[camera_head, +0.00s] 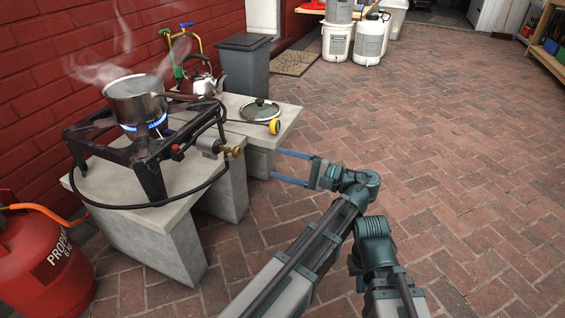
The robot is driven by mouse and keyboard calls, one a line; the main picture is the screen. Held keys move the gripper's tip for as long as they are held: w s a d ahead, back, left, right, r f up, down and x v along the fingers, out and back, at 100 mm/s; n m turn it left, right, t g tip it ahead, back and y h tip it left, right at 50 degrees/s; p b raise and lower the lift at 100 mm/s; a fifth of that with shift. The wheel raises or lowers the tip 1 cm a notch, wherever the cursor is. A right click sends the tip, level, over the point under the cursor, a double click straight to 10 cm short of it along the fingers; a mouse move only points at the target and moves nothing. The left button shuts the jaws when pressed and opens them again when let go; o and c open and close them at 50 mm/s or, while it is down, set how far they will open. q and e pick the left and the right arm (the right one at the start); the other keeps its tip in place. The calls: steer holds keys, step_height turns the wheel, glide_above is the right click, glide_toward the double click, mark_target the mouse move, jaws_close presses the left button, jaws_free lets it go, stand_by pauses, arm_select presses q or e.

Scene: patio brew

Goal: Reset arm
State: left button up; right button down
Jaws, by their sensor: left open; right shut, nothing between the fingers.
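My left gripper (277,164) is open and empty. Its two blue fingers point left, close to the right side of the low stone-topped bench (178,185) as seen in the picture. Its arm reaches up from the bottom middle. My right arm (376,250) shows at the lower middle, to the right of the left arm. Its gripper cannot be made out.
A steaming pot (136,101) stands over a blue flame on a burner stand (140,150). A kettle (201,82), a glass lid (261,110) and a yellow-ended item (274,127) are behind. A red propane tank (45,270) stands left. Brick floor at right is clear.

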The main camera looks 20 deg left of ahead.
arm_select(q)
steer(key=shift+a, duration=0.1)
steer(key=s+a+f+n+h, duration=0.1)
steer(key=s+a+f+h, duration=0.2)
steer(key=f, duration=0.4)
steer(key=s+a+f+n+h, duration=0.1)
steer(key=s+f+h, duration=0.1)
steer(key=f+h, duration=0.4)
steer(key=s+d+f+n+h, duration=0.4)
steer(key=s+d+f+h, duration=0.1)
steer(key=d+f+h, duration=0.35)
steer(key=s+d+r+m+p, duration=0.1)
steer(key=s+d+r+p, duration=0.15)
steer(key=r+p, duration=0.55)
steer(key=s+d+r+m+g+p, duration=0.15)
steer(key=d+r+p, duration=0.25)
steer(key=r+p, duration=0.4)
steer(key=s+d+r+m+p, duration=0.2)
steer(key=d+r+p, duration=0.2)
steer(key=r+p, duration=0.4)
step_height(320, 180, up, 34)
steer(key=p, duration=3.4)
steer(key=shift+w+a+r+n+y+p, duration=0.15)
steer(key=shift+w+n+y+p, duration=0.05)
steer(key=shift+n+y+p, duration=0.15)
